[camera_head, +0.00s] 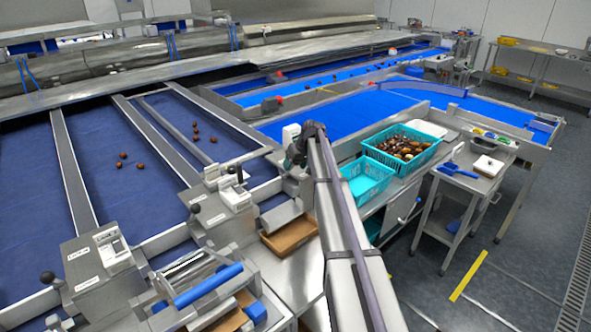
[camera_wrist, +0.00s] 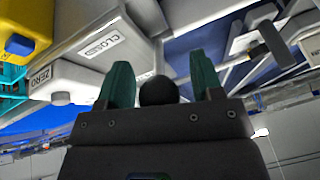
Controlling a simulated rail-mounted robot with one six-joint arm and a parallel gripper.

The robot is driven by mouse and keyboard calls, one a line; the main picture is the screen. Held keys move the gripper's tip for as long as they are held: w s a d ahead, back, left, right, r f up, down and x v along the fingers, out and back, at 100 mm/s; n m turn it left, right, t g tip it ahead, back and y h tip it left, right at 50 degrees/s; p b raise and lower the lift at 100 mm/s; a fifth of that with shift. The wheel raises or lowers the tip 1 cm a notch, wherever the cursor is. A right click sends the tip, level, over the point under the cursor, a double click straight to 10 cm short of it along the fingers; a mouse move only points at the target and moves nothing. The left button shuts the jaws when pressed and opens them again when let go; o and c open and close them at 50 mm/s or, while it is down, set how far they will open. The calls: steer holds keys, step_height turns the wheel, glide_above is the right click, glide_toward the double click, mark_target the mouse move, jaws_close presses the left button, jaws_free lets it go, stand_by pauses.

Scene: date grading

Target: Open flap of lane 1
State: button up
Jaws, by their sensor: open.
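My gripper (camera_wrist: 160,88) is open in the wrist view, with one dark green finger on each side of a round black knob (camera_wrist: 159,91). The knob sits between the fingers; I cannot tell whether either finger touches it. A plate marked "CLOSED" (camera_wrist: 100,46) is on the housing just beyond the left finger. In the head view my gripper (camera_head: 297,152) is at the farthest lane station, beside a white box (camera_head: 290,134). My arm hides most of this station, including its flap. The lane number there cannot be read.
Similar lever stations stand at the middle lane (camera_head: 222,204) and near lane (camera_head: 103,262), with black knobs. Several dates (camera_head: 130,163) lie on the blue belts. A full turquoise crate (camera_head: 402,148) and another turquoise crate (camera_head: 366,180) stand right of my arm. A brown tray (camera_head: 289,236) is below.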

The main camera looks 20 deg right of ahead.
steer(key=shift+c, duration=0.3)
jaws_close()
steer(key=shift+a+r, duration=0.1)
